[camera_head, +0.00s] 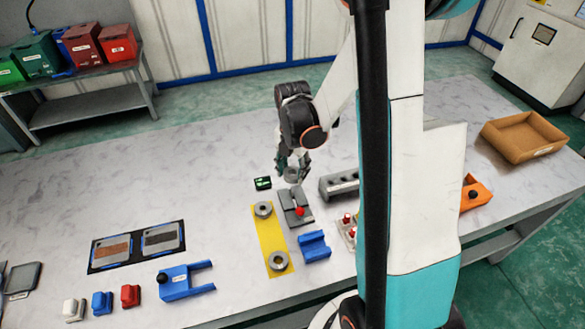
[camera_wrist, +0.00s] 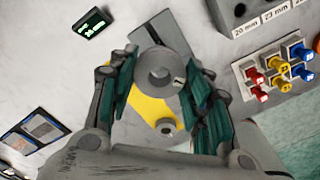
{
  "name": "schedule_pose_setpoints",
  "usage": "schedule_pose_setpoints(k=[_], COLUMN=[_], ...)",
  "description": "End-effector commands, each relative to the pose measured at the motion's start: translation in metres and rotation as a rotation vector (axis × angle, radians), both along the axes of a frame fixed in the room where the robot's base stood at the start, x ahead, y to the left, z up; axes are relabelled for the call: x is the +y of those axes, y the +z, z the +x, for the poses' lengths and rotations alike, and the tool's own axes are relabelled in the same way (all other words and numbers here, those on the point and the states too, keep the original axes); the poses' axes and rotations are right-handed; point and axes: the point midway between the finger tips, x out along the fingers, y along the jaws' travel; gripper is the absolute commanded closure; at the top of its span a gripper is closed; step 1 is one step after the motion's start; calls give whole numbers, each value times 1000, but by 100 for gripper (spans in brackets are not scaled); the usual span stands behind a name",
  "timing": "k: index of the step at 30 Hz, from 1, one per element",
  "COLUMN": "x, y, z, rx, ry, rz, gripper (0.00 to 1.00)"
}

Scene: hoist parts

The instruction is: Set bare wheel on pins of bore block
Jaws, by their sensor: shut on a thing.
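My gripper (camera_head: 291,170) is shut on a grey ring-shaped wheel (camera_wrist: 160,68) with an open centre hole. The wheel is between the green fingers, and it also shows in the head view (camera_head: 292,176). A long grey block (camera_head: 340,185) stands right of my gripper. In the wrist view this block (camera_wrist: 240,12) has dark round holes and labels of 20 mm and 23 mm. A grey fixture (camera_head: 289,219) with a red knob lies in front of my gripper. I cannot tell which of the two is the bore block. No pins are clearly visible.
A yellow strip (camera_head: 270,238) carries two more grey wheels. A small display (camera_head: 263,183) stands left of my gripper. A blue cradle (camera_head: 314,246) and red, yellow and blue plugs (camera_wrist: 278,72) are nearby.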

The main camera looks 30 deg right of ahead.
Motion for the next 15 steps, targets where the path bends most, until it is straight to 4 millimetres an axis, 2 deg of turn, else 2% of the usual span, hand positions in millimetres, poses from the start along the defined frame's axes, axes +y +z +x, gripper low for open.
schedule_pose_setpoints(k=[8, 15], x=[0, 0], y=[-11, -31], z=[0, 0], rx=[0, 0], ry=[5, 4], rz=[0, 0], gripper=[90, 90])
